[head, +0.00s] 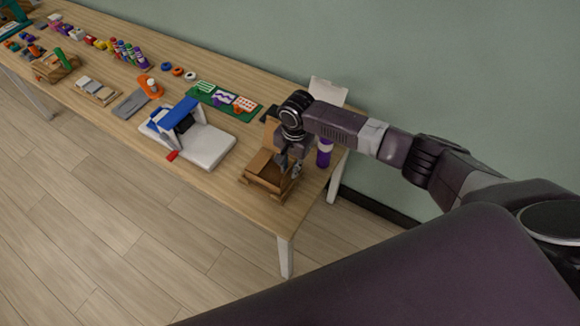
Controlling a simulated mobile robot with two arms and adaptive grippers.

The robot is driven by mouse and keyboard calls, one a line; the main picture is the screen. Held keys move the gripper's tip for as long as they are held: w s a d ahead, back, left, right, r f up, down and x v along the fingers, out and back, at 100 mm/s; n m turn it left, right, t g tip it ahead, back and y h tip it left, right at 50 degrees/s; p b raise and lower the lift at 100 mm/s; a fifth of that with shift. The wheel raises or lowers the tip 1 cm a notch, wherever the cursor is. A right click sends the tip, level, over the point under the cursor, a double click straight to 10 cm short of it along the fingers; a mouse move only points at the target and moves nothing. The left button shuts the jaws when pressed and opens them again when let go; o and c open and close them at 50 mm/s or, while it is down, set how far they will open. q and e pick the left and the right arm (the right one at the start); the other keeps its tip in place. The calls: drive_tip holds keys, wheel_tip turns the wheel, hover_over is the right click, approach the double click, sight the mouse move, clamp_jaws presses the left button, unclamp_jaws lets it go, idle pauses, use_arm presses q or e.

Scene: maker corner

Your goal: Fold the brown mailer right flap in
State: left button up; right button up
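The brown mailer (262,181) is a small open cardboard box near the right end of the table. Its inside shows as a darker hollow. A brown panel stands up at its back, and a flap shows at its left side. My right gripper (290,168) points down at the right side of the mailer, overlapping it in the picture. The gripper and wrist hide much of the right side, so I cannot tell how the right flap lies or whether the fingers touch it. The fingers are too small to read as open or shut. My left gripper is not in view.
A purple bottle (324,153) stands just right of my gripper. A white machine with a blue top (205,146) sits left of the mailer. A green board with cards (222,101) lies behind. A white box (328,91) stands by the wall. The table's front edge is close.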

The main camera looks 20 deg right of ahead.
sight(289, 176)
clamp_jaws()
drive_tip(key=shift+w+a, duration=0.1)
drive_tip(key=shift+a, duration=0.05)
drive_tip(key=shift+w+a+f+g+h+b, duration=0.2)
drive_tip(key=shift+w+a+g+h+b, duration=0.15)
drive_tip(key=shift+g+h+b, duration=0.45)
drive_tip(key=g+b, duration=0.1)
drive_tip(key=b, duration=0.4)
drive_tip(key=g+h+b, duration=0.1)
drive_tip(key=b, duration=0.4)
drive_tip(key=w+g+h+b, duration=0.1)
drive_tip(key=b, duration=0.4)
drive_tip(key=shift+w+a+f+g, duration=0.1)
drive_tip(key=shift+a+f+g, duration=0.2)
drive_tip(key=shift+a+f, duration=0.1)
drive_tip(key=shift+r+h+b, duration=0.25)
drive_tip(key=shift+h+b, duration=0.05)
drive_tip(key=shift+b, duration=0.6)
